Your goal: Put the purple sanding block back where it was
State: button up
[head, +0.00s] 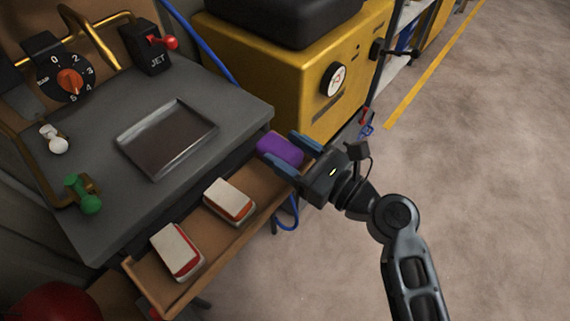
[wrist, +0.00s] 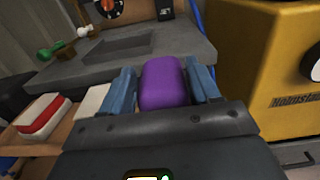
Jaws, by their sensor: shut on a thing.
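The purple sanding block (head: 280,149) is between the blue fingers of my gripper (head: 288,159), at the far right end of an open drawer (head: 206,246). In the wrist view the purple block (wrist: 163,83) fills the space between the two fingers (wrist: 165,88), which are shut on it. Whether the block touches the drawer floor cannot be told. Two other sanding blocks lie in the drawer: one with an orange edge (head: 230,200) in the middle and one with a red edge (head: 177,251) at the near left end.
A grey bench top (head: 95,125) with a recessed tray (head: 166,138) lies above the drawer. Knobs and a JET switch (head: 151,46) stand at its back. A yellow machine (head: 305,75) stands close behind the gripper. The floor (head: 480,190) to the right is clear.

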jog(key=shift+w+a+f, duration=0.25)
jog(key=shift+a+f, duration=0.15)
jog(key=shift+a, duration=0.15)
jog(key=shift+f+b, duration=0.65)
jog(key=shift+f, duration=1.3)
jog(key=shift+f, duration=0.1)
jog(key=o, duration=1.2)
jog(key=v, duration=1.2)
